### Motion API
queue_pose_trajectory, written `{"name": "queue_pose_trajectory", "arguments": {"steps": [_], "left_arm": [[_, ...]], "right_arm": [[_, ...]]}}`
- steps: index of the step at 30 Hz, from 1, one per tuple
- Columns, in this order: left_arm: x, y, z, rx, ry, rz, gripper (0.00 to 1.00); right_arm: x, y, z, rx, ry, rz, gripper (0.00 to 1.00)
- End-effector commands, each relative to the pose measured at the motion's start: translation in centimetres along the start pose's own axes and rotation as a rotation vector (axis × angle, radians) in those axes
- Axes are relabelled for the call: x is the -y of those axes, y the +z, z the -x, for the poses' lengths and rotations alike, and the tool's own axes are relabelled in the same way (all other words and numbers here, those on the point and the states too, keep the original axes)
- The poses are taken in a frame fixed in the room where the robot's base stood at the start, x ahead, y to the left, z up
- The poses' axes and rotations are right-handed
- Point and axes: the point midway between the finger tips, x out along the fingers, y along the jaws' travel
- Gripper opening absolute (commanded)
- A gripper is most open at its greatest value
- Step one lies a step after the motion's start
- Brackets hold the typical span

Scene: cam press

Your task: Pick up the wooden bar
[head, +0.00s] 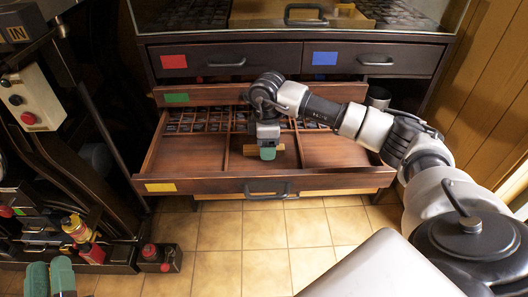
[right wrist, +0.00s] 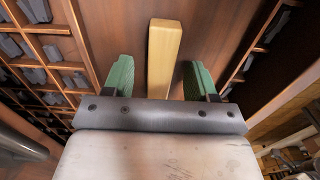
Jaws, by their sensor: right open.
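The wooden bar (right wrist: 163,58) is pale yellow wood and lies on the reddish-brown floor of the open drawer (head: 190,155). In the right wrist view it lies between the green fingers of my right gripper (right wrist: 160,80), with a gap on both sides. My right gripper is open and holds nothing. My left gripper (head: 50,278) shows only its green fingertips at the bottom left.
The open drawer has a yellow label and a dark handle (head: 268,190). Small gray pieces fill the grid cells (head: 190,122) at its back. Closed drawers with red and blue labels are above. A dark machine (head: 70,130) stands left. The tiled floor (head: 250,240) in front is clear.

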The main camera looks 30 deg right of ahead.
Motion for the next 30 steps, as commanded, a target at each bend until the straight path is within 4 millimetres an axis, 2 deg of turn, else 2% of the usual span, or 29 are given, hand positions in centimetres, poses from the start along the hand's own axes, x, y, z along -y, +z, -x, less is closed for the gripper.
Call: {"name": "queue_pose_trajectory", "arguments": {"steps": [8,11,19,30], "left_arm": [[-0.05,-0.33,-0.03,-0.024,0.001,0.001,0.24],[-0.05,-0.31,-0.03,-0.023,0.001,0.001,0.24],[-0.05,-0.29,-0.03,-0.022,0.001,0.001,0.24],[-0.05,-0.15,-0.11,-0.002,0.001,0.001,0.24]], "right_arm": [[0.01,-0.01,-0.24,0.0,0.0,0.0,0.57],[0.01,-0.02,-0.23,0.0,-0.001,0.0,0.45],[0.01,-0.03,-0.22,-0.001,0.0,0.0,0.04],[-0.01,-0.04,0.23,-0.001,0.0,0.0,0.04]]}}
